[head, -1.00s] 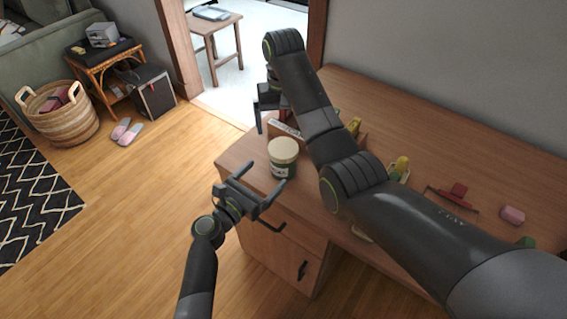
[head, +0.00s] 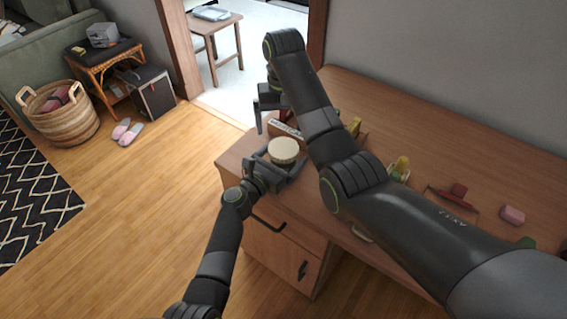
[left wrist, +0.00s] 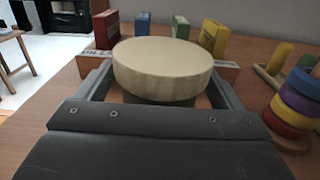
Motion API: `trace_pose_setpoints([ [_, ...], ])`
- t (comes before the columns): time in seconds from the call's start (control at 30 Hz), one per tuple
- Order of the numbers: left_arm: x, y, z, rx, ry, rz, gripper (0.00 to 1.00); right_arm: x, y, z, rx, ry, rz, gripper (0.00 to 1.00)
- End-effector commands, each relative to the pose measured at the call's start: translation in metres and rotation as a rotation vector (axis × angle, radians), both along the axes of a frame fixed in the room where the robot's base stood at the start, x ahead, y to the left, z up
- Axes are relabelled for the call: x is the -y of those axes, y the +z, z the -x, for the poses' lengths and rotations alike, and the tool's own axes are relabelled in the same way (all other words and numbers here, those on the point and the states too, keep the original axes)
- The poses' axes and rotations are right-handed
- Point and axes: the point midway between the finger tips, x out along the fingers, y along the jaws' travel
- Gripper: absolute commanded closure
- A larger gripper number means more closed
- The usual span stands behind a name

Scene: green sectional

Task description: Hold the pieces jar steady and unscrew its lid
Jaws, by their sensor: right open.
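The pieces jar has a wide cream lid (head: 283,150) and stands upright near the desk's left corner. In the left wrist view the lid (left wrist: 163,70) sits on the jar, and only a strip of the dark body shows under it. My left gripper (head: 280,172) is low at the jar, one finger on each side. Its fingers look apart from the jar body, with small gaps in the left wrist view. My right gripper (head: 271,118) is open and empty, above and behind the jar; my right arm partly hides it.
The wooden desk (head: 440,130) carries a labelled wooden tray with coloured blocks (left wrist: 215,38) behind the jar. A ring stacker (left wrist: 298,105) stands to the right. A red piece (head: 459,190) and a pink block (head: 512,215) lie further right. The desk's left edge is close to the jar.

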Motion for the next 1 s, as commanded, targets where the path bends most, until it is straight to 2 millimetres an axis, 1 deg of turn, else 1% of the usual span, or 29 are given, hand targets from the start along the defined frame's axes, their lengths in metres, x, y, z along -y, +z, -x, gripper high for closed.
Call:
trace_pose_setpoints([
  [0.03, 0.0, 0.0, 0.0001, 0.0, 0.0, 0.0, 0.17, 0.0, 0.0, 0.0, 0.0, 0.0, 0.0, 0.05],
  [0.07, 0.0, 0.0, 0.0002, 0.0, 0.0, 0.0, 0.21, 0.0, 0.0, 0.0, 0.0, 0.0, 0.0, 0.05],
  [0.67, -0.0002, -0.0002, 0.0005, 0.0, 0.0, 0.0, 0.99, 0.0, 0.0, 0.0, 0.0, -0.021, 0.0, 0.05],
  [0.77, -0.0002, -0.0002, 0.0005, 0.0, 0.0, 0.0, 1.0, 0.0, 0.0, 0.0, 0.0, -0.087, 0.0, 0.05],
  [0.87, -0.0002, -0.0002, 0.0005, 0.0, 0.0, 0.0, 1.0, 0.0, 0.0, 0.0, 0.0, -0.205, 0.0, 0.05],
  [1.0, -0.0003, -0.0003, 0.0004, 0.0, 0.0, 0.0, 1.0, -0.0001, 0.0, 0.0, 0.0, -0.421, 0.0, 0.05],
])
